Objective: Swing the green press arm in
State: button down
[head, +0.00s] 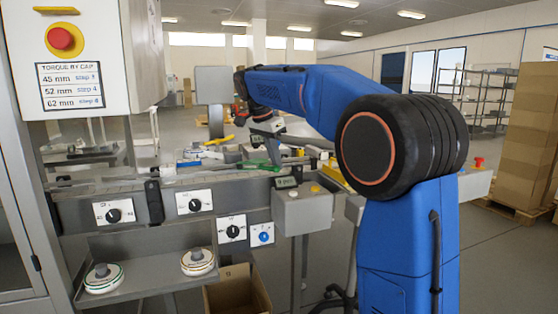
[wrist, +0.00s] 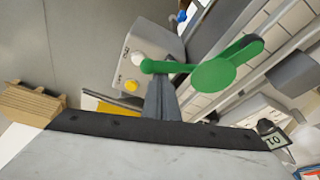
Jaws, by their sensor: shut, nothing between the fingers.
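The green press arm (wrist: 213,74) crosses the upper middle of the wrist view. It has a round knob at its left end, a thin bar and a wide disc-like part. In the head view only a bit of green (head: 257,164) shows beside my gripper. My gripper (wrist: 162,82) is shut and empty. Its fingertips appear right at the thin bar, between the knob and the wide part. I cannot tell whether they touch.
A grey control box (head: 306,212) with a yellow button stands at the front of the line; it also shows in the wrist view (wrist: 135,60). Dial panels (head: 195,202) line the front rail. A shelf below holds two round pieces (head: 198,262). A cardboard box (head: 237,292) stands below.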

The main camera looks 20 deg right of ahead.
jog(key=shift+s+a, duration=0.15)
jog(key=shift+a, duration=0.15)
dwell(0.5)
jog(key=d, duration=0.4)
jog(key=v, duration=0.9)
jog(key=shift+w+a+r, duration=0.2)
jog(key=shift+w+r, duration=0.2)
jog(key=shift+w, duration=0.05)
